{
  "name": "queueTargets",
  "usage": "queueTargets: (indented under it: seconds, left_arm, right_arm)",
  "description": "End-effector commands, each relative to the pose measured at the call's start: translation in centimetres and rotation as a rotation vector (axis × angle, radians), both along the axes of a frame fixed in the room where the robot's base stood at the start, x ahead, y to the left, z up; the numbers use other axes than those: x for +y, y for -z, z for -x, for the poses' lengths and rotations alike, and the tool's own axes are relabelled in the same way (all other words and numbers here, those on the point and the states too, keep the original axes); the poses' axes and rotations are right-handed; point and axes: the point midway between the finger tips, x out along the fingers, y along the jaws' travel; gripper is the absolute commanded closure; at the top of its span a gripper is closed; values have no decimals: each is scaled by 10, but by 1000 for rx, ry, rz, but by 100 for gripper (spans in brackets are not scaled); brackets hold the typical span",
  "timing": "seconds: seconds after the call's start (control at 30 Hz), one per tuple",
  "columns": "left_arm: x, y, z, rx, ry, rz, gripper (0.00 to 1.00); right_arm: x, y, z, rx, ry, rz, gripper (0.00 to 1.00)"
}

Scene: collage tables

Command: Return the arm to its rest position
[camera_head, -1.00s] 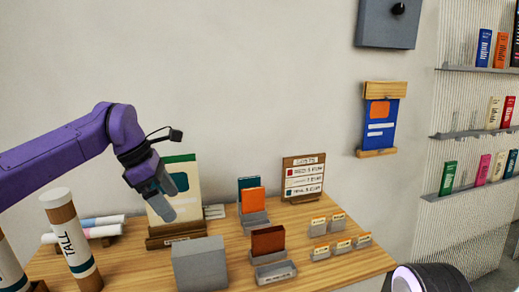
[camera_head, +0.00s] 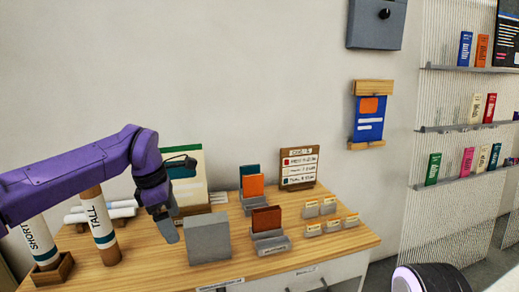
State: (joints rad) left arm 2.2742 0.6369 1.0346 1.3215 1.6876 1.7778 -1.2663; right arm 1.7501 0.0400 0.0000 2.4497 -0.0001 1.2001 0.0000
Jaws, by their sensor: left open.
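My left arm is purple and comes in from the left across the table. Its gripper (camera_head: 168,228) points down over the table, just left of a grey block (camera_head: 208,238). The gripper is open, with nothing seen between its fingers; the gap is hard to see from this angle. The arm passes in front of the "TALL" tube (camera_head: 103,228) and the "SHORT" tube (camera_head: 38,243). My right gripper is not in view; a dark rounded part at the bottom right seems to be mine.
A green-and-white board (camera_head: 188,165) stands behind the gripper. Card holders with orange and brown cards (camera_head: 267,219), small labelled stands (camera_head: 328,206) and a list sign (camera_head: 299,168) are on the wooden table (camera_head: 255,262). Shelves (camera_head: 460,127) hang at the right.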

Motion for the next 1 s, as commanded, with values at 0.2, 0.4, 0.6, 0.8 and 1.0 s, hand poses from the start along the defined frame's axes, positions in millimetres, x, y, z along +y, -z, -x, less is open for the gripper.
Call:
queueTargets:
  seconds: [0.2,0.4,0.6,0.8,1.0]
  left_arm:
    - [7,69,3,26,-3,-220,4]
    - [25,165,20,16,58,-541,4]
    - [57,298,81,-91,362,-926,4]
    - [75,397,199,-198,861,-950,4]
    - [86,427,307,-159,1150,-761,4]
  right_arm:
    - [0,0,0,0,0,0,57]
    - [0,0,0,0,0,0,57]
    - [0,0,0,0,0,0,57]
    - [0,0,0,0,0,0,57]
    - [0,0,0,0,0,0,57]
